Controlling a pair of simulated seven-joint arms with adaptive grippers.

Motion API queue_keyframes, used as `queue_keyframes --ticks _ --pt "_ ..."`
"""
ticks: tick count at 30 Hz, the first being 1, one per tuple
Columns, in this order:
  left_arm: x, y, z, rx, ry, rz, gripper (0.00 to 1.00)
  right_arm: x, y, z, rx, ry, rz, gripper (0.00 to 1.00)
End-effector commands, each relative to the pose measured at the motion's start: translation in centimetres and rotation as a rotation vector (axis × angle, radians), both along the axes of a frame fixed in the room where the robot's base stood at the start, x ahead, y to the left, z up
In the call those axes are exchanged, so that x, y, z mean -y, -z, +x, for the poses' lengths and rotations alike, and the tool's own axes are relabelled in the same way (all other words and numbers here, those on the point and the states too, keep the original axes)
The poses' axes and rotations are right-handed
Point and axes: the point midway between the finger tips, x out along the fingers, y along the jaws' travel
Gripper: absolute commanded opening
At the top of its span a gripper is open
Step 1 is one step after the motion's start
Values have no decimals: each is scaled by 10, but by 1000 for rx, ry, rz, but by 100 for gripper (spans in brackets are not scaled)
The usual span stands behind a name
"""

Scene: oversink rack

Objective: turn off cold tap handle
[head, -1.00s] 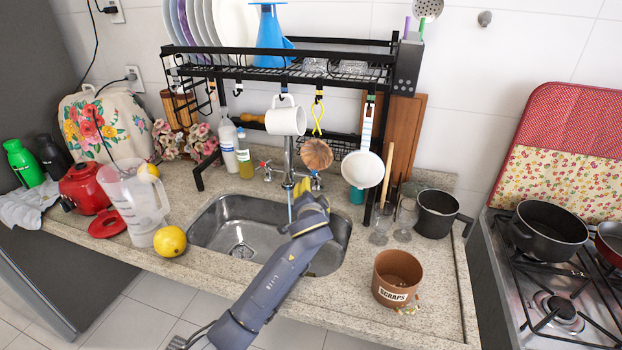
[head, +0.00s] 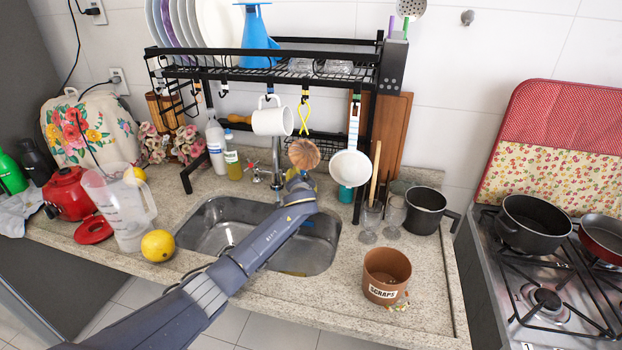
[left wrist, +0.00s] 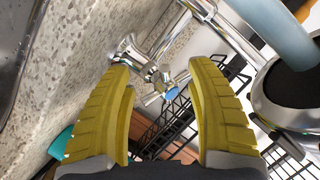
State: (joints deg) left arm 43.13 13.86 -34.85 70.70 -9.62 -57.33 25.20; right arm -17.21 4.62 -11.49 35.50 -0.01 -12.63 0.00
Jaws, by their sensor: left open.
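The cold tap handle, with a blue centre (left wrist: 168,86), shows in the left wrist view just beyond and between the fingertips. I cannot tell if the fingers touch it. It joins a chrome tap body (left wrist: 132,52). My left gripper (left wrist: 160,72) is open, its yellow fingers apart with nothing gripped. In the head view my left gripper (head: 300,182) is at the back right of the sink, beside the tap column (head: 277,155), and hides the blue handle. The red-marked handle (head: 257,176) is left of the column. My right gripper is not in view.
A black rack (head: 300,75) stands over the sink (head: 215,225). A white mug (head: 272,121), wooden brush (head: 304,153) and white pan (head: 350,168) hang close to the gripper. Glasses (head: 370,222) and a scraps pot (head: 387,275) stand to the right.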

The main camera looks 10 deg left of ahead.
Motion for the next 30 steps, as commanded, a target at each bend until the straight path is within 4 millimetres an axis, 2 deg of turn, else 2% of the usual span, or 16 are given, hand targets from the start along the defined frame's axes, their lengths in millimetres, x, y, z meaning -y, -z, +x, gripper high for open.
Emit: queue_keyframes --ticks 5,14,27,30 --pt "-8 1 4 1 -7 0 56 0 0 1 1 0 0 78" --pt "-9 1 4 1 -8 0 57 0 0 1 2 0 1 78" --pt "-8 2 3 -1 -8 -1 7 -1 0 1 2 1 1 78" --pt "-8 3 3 -1 -7 -2 6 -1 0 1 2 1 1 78"
